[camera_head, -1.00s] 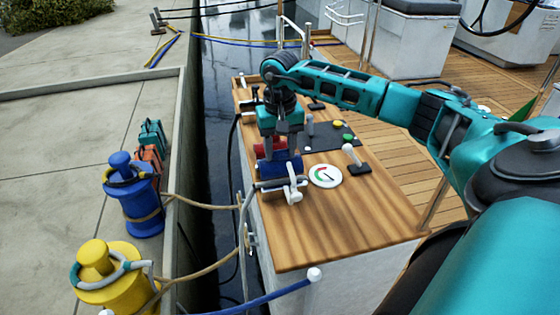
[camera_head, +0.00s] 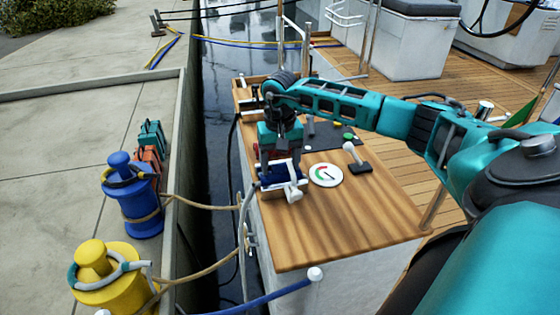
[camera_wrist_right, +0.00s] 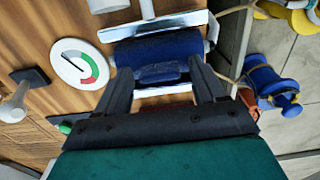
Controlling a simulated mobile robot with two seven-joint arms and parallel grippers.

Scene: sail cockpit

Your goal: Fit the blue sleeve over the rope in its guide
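The blue sleeve (camera_head: 285,178) is at the near left part of the wooden counter, against a pale guide (camera_head: 295,190). In the right wrist view the sleeve (camera_wrist_right: 160,47) lies between the pale metal parts of the guide (camera_wrist_right: 150,27). A grey rope (camera_head: 243,205) hangs over the counter's left edge near the guide. How far the sleeve surrounds the rope is hidden. My left gripper is out of view.
A round gauge (camera_head: 326,174) and a lever (camera_head: 357,158) stand just right of the sleeve. A dark panel with a green button (camera_head: 349,136) is behind. A red part (camera_head: 268,150) is partly hidden behind my fingers. The counter's near part is clear.

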